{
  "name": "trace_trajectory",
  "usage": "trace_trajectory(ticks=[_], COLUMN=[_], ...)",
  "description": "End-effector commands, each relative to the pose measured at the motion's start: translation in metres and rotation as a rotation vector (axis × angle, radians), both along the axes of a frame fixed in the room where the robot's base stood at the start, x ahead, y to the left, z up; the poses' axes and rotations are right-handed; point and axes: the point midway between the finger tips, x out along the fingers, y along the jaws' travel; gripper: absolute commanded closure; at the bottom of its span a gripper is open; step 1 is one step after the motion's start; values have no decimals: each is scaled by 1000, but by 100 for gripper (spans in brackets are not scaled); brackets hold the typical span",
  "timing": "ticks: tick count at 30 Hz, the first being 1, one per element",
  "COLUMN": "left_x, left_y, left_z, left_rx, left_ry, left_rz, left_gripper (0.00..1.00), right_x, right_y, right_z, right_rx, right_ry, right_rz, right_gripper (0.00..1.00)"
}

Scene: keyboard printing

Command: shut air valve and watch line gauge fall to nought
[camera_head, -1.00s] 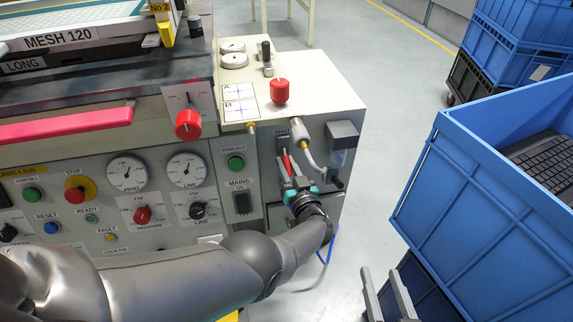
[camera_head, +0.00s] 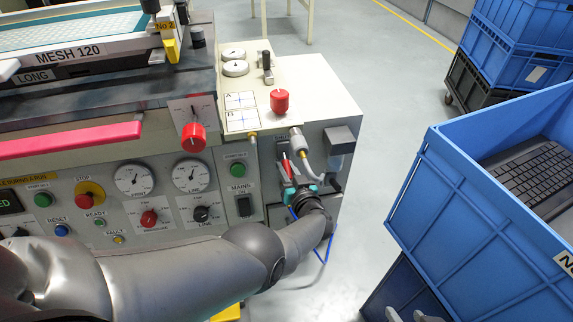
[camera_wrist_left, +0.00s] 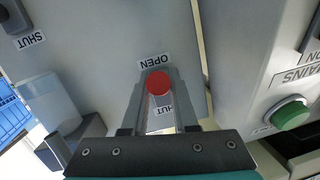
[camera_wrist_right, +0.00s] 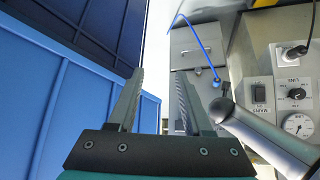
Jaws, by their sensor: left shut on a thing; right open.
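The air valve's red lever (camera_head: 285,166) is on the right end panel of the machine. Its round red end (camera_wrist_left: 158,82) shows in the left wrist view between labels reading OPEN and SHUT. My left gripper (camera_head: 291,180) is shut on this lever, its fingers on either side of the red end. The line gauge (camera_head: 189,175) is a white dial on the front panel, right of the print gauge (camera_head: 134,178). Its needle is too small to read surely. My right gripper (camera_wrist_right: 160,88) is open and empty, low beside the blue crate; its tips show at the head view's bottom edge.
A blue crate (camera_head: 470,235) holding keyboards (camera_head: 540,172) stands at the right. More crates (camera_head: 515,50) are stacked behind it. A red knob (camera_head: 279,101) stands on the machine top above the valve. Grey floor (camera_head: 375,110) is clear between machine and crates.

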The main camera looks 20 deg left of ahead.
Motion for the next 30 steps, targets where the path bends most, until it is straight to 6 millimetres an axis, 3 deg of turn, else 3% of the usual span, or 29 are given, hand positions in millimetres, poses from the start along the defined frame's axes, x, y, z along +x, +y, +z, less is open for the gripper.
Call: trace_trajectory(ticks=[14, 30], left_x=[-2, -4], left_y=[2, 2], left_z=[9, 20], left_rx=[-62, -170], left_ry=[94, 252], left_rz=[5, 8], left_gripper=[100, 100], right_x=[-28, -51], right_y=[-30, -34], right_z=[-19, -97], right_rx=[-95, -120], right_ry=[260, 389], right_rz=[-46, -42], right_gripper=[50, 50])
